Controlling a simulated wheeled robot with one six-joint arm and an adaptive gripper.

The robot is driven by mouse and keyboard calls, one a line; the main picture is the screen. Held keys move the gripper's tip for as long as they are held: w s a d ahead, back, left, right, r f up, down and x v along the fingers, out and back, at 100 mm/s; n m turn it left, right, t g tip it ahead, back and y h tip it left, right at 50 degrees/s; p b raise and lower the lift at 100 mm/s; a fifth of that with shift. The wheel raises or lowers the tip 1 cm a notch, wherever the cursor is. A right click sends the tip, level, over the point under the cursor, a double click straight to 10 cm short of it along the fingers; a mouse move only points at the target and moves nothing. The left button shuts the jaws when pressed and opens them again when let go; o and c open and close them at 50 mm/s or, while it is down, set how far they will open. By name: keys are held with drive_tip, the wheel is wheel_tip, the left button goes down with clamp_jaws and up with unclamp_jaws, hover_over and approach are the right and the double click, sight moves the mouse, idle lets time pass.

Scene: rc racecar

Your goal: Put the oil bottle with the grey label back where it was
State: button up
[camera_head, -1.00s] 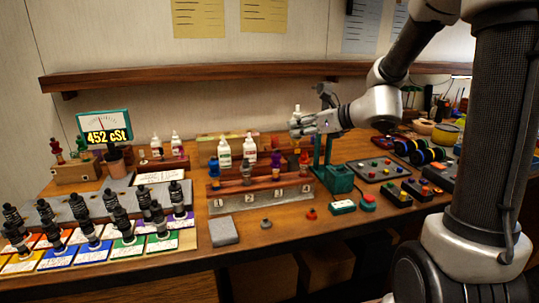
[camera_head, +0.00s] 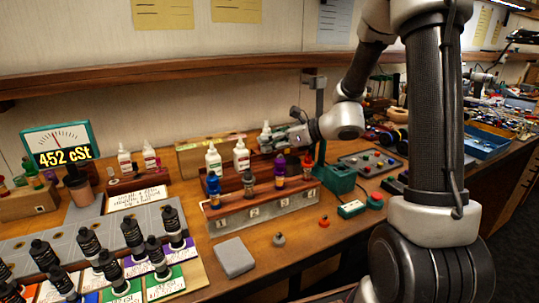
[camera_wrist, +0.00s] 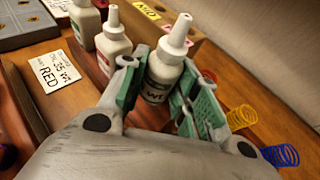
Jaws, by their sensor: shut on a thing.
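My gripper (camera_head: 272,142) is shut on a white oil bottle (camera_head: 266,130) at the right end of a row of bottles. In the wrist view the green-padded fingers (camera_wrist: 156,86) close around this bottle (camera_wrist: 160,72), which has a white nozzle and a label that looks dark or greyish, partly hidden by a finger. A red-label bottle (camera_wrist: 112,45) stands beside it, with another bottle (camera_wrist: 84,22) beyond. In the head view these two bottles (camera_head: 241,156) (camera_head: 213,160) stand on a wooden rack (camera_head: 232,184). Whether the held bottle touches the rack is unclear.
Shocks stand in a numbered stand (camera_head: 265,208) in front. A green press (camera_head: 338,178) is close to the right of my gripper. Two more white bottles (camera_head: 125,161) (camera_head: 150,158) stand left, near the 452 cSt display (camera_head: 60,148). Coloured springs (camera_wrist: 242,117) lie right of the fingers.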

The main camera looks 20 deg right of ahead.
drive_tip(key=shift+f, duration=2.1)
drive_tip(key=shift+f, duration=0.15)
drive_tip(key=o, duration=1)
drive_tip(key=v, duration=1.2)
drive_tip(key=shift+s+d, duration=0.1)
drive_tip(key=shift+d, duration=0.05)
